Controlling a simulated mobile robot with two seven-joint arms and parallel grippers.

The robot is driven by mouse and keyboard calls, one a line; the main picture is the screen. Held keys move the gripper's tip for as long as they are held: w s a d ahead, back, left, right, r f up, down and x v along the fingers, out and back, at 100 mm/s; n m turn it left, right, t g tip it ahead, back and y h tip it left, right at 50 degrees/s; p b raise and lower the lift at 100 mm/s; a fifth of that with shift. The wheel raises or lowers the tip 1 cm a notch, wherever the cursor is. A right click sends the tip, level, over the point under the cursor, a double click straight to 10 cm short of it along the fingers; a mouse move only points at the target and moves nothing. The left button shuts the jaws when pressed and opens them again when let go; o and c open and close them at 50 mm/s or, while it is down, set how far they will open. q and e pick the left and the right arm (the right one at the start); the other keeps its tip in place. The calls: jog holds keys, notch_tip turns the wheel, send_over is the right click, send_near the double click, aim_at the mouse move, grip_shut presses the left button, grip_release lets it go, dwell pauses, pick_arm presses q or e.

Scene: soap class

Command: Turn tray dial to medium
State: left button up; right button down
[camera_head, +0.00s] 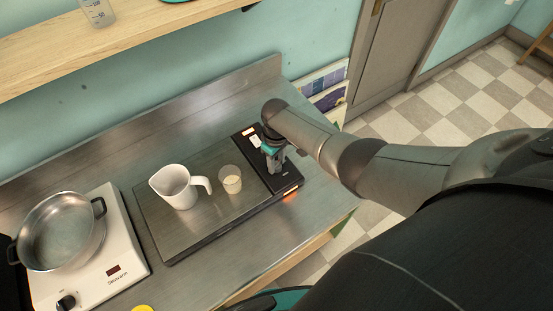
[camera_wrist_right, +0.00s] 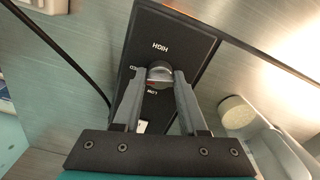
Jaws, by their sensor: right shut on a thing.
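The tray (camera_head: 170,236) is a flat, dark-edged slab with a black control panel (camera_head: 248,140) at its right end. In the right wrist view the panel (camera_wrist_right: 190,40) carries a round grey dial (camera_wrist_right: 158,70). The marking HIGH shows on one side of the dial and LOW on the other; another label at the left is partly covered by a finger. My right gripper (camera_head: 274,166) reaches down onto the panel. In the wrist view its two fingers (camera_wrist_right: 159,78) are shut on the dial from both sides. The dial's pointer direction is not clear. My left gripper is out of view.
A white pitcher (camera_head: 176,187) and a small glass with pale contents (camera_head: 230,180) stand on the tray, left of the panel. A hot plate (camera_head: 118,250) with a metal pan (camera_head: 58,232) is at the left. A wooden shelf (camera_head: 130,42) hangs above the counter.

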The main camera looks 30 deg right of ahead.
aim_at(276, 163)
jog(key=shift+m, duration=0.5)
jog(key=shift+c, duration=2.2)
grip_release()
jog(key=shift+r, duration=0.1)
jog(key=shift+r+p, duration=0.3)
jog(key=shift+p, duration=0.05)
notch_tip(276, 163, up, 6)
jog(key=shift+r+p, duration=0.2)
jog(key=shift+p, duration=0.95)
notch_tip(276, 163, up, 8)
